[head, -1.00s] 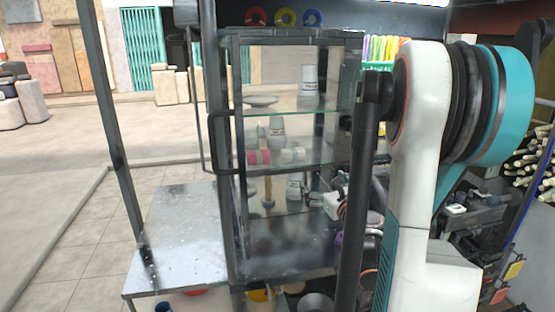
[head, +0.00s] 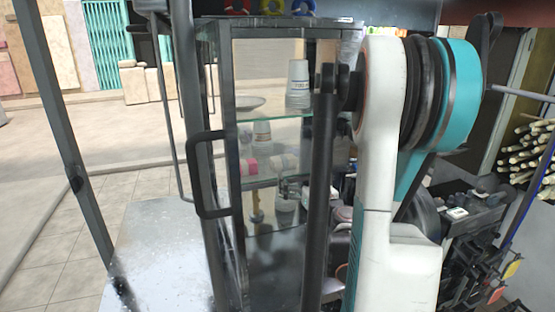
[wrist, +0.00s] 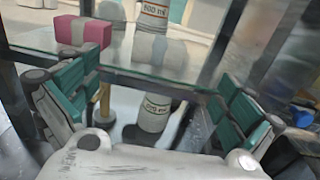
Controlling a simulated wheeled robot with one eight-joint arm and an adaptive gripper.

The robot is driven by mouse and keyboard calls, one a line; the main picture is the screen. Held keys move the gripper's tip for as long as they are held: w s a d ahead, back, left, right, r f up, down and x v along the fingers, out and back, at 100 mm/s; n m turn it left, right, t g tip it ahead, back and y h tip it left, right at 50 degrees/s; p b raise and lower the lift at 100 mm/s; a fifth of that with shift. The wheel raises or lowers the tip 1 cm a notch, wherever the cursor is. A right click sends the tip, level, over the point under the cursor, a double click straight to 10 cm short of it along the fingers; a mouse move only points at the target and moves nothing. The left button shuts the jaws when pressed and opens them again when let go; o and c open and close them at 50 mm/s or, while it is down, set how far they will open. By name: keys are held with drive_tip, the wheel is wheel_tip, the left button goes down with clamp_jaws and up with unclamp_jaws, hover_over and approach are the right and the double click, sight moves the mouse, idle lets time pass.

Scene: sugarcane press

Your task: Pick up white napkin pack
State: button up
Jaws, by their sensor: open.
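The white napkin pack (head: 287,161) lies on a glass shelf inside the cabinet (head: 213,80), right of a pink pack (head: 249,165) in the head view. My arm partly blocks the view to its right. The head view does not show the fingers.
A cup stack (head: 298,84) and a plate (head: 250,102) sit on the shelf above. Cups marked 600 ml (wrist: 152,14) stand close ahead, with another stack (wrist: 154,112) below. The cabinet handle (head: 205,175) and dark posts are nearby obstacles. The metal counter (head: 160,250) is clear.

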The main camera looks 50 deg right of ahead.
sight(286, 162)
drive_tip(key=b+x, duration=0.1)
drive_tip(key=x, duration=1.3)
drive_tip(key=shift+r+b, duration=0.15)
drive_tip(key=shift+b, duration=0.2)
drive_tip(key=c, duration=1.2)
